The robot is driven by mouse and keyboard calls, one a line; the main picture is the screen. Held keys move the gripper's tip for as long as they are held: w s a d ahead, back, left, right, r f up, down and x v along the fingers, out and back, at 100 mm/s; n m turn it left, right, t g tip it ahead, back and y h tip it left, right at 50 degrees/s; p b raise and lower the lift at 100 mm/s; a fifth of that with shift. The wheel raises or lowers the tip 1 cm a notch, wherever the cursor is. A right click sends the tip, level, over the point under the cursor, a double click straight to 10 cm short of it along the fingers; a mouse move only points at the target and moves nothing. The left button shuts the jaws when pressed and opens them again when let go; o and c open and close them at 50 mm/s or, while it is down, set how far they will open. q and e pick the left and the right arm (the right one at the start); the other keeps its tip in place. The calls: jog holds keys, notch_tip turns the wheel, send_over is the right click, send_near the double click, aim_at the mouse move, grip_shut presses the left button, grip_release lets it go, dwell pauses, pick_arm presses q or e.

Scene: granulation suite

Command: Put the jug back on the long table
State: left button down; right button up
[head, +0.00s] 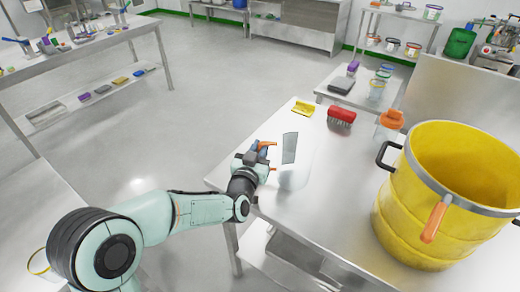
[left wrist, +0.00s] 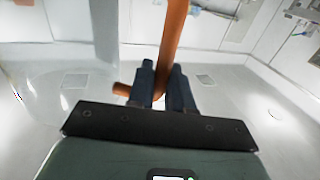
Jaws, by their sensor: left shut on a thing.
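The jug (head: 295,172) is clear, with a grey panel on its side and an orange handle. It is over the near left part of the steel table (head: 330,215) in the head view; I cannot tell whether its base touches the top. My left gripper (head: 266,160) is shut on the orange handle from the left. In the left wrist view the orange handle (left wrist: 173,40) runs between the two dark fingers (left wrist: 160,82). My right gripper is not in view.
A large yellow drum (head: 415,215) with dark and orange handles stands right on this table. An orange-topped bottle (head: 389,122), a red brush (head: 341,116) and a yellow item (head: 303,108) lie toward the back. Another steel table (head: 90,48) stands far left, with open floor between.

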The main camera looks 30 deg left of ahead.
pick_arm(q)
jog(key=shift+f, duration=0.1)
jog(key=c, duration=1)
grip_release()
jog(key=shift+c, duration=0.2)
jog(key=shift+s, duration=0.2)
jog(key=v, duration=1.3)
jog(key=shift+d, duration=0.25)
